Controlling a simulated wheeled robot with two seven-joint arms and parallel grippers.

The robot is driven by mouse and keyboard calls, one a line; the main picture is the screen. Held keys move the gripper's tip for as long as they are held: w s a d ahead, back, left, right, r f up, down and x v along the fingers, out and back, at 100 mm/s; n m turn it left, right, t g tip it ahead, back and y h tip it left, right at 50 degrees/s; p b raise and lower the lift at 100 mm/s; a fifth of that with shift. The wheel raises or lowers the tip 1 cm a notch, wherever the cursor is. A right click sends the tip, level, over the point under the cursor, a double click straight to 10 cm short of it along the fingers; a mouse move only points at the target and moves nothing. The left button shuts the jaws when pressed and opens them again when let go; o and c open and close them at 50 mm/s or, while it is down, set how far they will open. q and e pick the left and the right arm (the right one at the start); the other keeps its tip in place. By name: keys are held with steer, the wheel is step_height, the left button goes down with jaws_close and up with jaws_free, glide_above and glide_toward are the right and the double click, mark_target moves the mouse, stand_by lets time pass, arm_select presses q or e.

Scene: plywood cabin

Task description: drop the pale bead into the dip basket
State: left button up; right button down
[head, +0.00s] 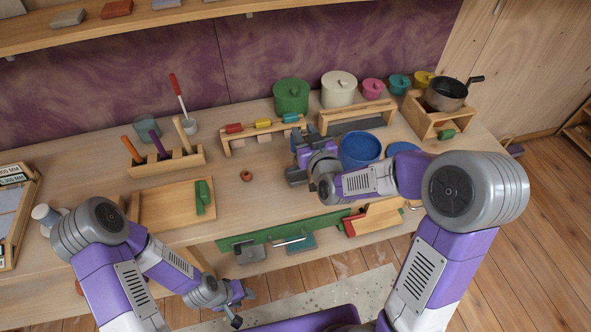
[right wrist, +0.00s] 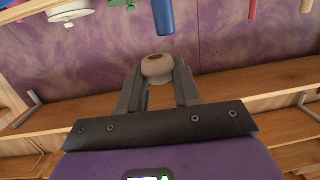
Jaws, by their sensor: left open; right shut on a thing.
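My right gripper (head: 294,166) is above the middle of the workbench, left of a blue tub (head: 360,149). In the right wrist view its fingers (right wrist: 158,88) are shut on a pale grey-brown bead (right wrist: 157,69) with a dark hole in its top. The bead sits between the fingertips; in the head view I cannot make it out. My left gripper (head: 243,307) is open and empty, low in front of the bench. I cannot tell for sure which container is the dip basket.
A reddish-brown bead (head: 246,176) lies on the bench (head: 275,200), with bare wood around it. A wooden tray (head: 165,207) is to its left. Behind are a peg rack (head: 262,131), a green pot (head: 291,95) and a white pot (head: 339,88).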

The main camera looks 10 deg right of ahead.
steer(key=shift+f, duration=0.8)
steer(key=c, duration=0.7)
jaws_free()
steer(key=s+r+b, duration=0.1)
steer(key=s+b, duration=0.1)
steer(key=s, duration=0.5)
steer(key=shift+s+d+r+b, duration=0.15)
steer(key=shift+s+d+b, duration=0.1)
steer(key=shift+d+b, duration=0.15)
